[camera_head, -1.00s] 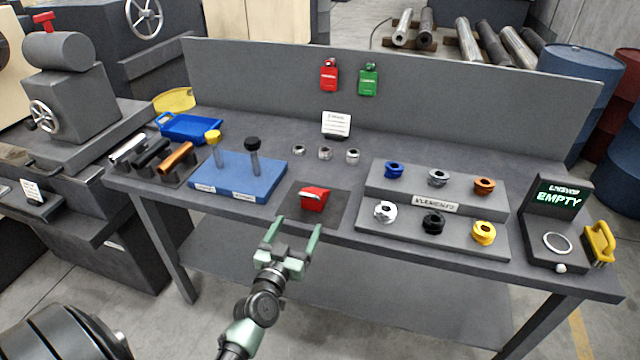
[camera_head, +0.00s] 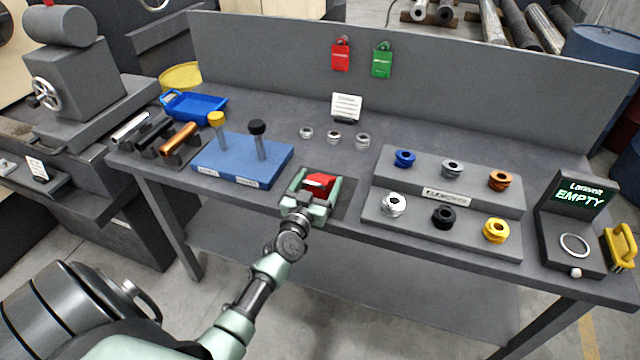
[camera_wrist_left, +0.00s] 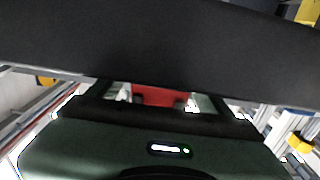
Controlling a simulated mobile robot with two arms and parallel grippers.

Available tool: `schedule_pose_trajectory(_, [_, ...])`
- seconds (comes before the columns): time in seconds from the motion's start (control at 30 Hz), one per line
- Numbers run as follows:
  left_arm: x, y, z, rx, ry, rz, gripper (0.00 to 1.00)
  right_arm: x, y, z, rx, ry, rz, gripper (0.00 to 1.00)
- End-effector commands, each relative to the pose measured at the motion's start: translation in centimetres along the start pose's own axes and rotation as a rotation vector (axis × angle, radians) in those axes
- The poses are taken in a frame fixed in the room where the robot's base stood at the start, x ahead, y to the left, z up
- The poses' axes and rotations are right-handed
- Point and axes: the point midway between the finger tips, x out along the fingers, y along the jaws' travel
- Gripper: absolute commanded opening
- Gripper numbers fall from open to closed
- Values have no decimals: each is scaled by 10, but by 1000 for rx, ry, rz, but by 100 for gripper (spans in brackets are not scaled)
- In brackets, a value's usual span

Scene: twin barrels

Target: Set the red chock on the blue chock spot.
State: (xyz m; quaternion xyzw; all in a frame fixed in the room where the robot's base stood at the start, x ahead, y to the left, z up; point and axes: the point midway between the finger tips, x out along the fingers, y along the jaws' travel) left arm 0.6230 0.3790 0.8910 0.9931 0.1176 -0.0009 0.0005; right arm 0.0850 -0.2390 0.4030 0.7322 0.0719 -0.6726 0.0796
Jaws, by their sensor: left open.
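The red chock (camera_head: 319,183) sits on a dark square mat (camera_head: 343,206) at the front of the workbench. My left gripper (camera_head: 317,189) is open, with its green fingers on either side of the chock. I cannot tell whether the fingers touch it. In the left wrist view, part of the red chock (camera_wrist_left: 158,96) shows between the fingertips; the rest is hidden by the gripper and a dark band. I cannot make out a blue chock spot for certain. My right gripper is not in view.
A blue block (camera_head: 235,163) with yellow-topped and black-topped pins stands left of the chock. A grey stepped rack (camera_head: 410,213) with several coloured rings stands to the right. A blue tray (camera_head: 200,105) lies at the back left. A back panel (camera_head: 270,60) bounds the bench.

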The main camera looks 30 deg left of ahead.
Motion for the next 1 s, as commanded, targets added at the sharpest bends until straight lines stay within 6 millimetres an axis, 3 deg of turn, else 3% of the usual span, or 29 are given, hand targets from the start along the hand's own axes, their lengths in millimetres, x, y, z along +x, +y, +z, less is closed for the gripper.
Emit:
schedule_pose_trajectory(0.2, [0, 0, 0, 1, -1, 0, 77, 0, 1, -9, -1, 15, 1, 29])
schedule_pose_trajectory(0.4, [0, 0, 0, 1, -1, 0, 22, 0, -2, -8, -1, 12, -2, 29])
schedule_pose_trajectory(0.5, [0, 0, 0, 1, -1, 0, 0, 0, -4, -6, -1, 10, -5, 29])
schedule_pose_trajectory(0.8, [1, 0, -4, 0, 3, -1, 0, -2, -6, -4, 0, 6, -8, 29])
schedule_pose_trajectory(1.0, [1, 0, -26, -3, 5, -2, 0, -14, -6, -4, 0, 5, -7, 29])
